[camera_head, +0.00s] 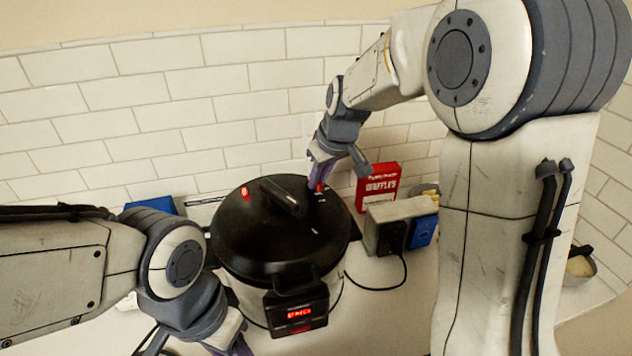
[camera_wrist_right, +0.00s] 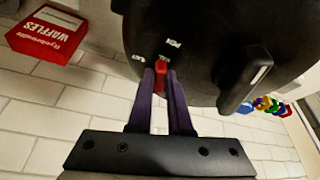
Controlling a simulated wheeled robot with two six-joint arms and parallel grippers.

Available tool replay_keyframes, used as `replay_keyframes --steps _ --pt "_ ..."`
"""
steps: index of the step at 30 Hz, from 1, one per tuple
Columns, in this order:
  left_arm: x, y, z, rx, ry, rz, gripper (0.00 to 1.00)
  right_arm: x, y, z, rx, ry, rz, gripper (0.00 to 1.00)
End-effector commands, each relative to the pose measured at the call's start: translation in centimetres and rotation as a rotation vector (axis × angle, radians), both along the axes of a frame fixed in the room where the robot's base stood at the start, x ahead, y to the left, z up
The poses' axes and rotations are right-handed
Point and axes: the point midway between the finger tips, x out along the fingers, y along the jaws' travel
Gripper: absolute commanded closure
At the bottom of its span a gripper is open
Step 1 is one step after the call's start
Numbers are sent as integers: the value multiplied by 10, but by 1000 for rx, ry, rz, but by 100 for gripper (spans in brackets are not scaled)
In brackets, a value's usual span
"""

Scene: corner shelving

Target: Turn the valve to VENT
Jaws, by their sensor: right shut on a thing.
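The black pressure cooker lid (camera_head: 262,240) fills the middle of the head view, with its handle (camera_head: 283,197) on top. The small red valve (camera_wrist_right: 161,76) is on the lid, between my right gripper's purple fingers (camera_wrist_right: 161,85) in the right wrist view. The fingers are shut on it. White markings (camera_wrist_right: 172,43) are beside the valve, too small to read surely. In the head view my right gripper (camera_head: 320,178) reaches down to the lid's far right side and partly hides the valve. My left gripper (camera_head: 232,345) is at the bottom edge, its fingertips cut off.
A red waffles box (camera_head: 378,186) and a grey toaster (camera_head: 388,222) stand right of the cooker. A cable lies on the white counter. The cooker's front panel (camera_head: 298,316) has a lit red display. A red mark (camera_head: 244,192) shows on the lid's left. White tiles stand close behind.

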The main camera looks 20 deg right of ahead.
Motion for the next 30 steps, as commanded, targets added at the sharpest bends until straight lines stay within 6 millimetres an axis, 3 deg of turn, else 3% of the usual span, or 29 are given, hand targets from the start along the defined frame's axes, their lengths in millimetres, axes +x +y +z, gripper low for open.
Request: replay_keyframes --steps 3,12,30 --pt "0 0 -15 0 0 2 50 3 -5 -4 1 -4 100 100" --pt "0 0 -34 0 0 1 50 7 -11 -2 0 -4 348 100" --pt "0 0 -42 0 0 0 50 11 -15 0 -3 -2 557 100"
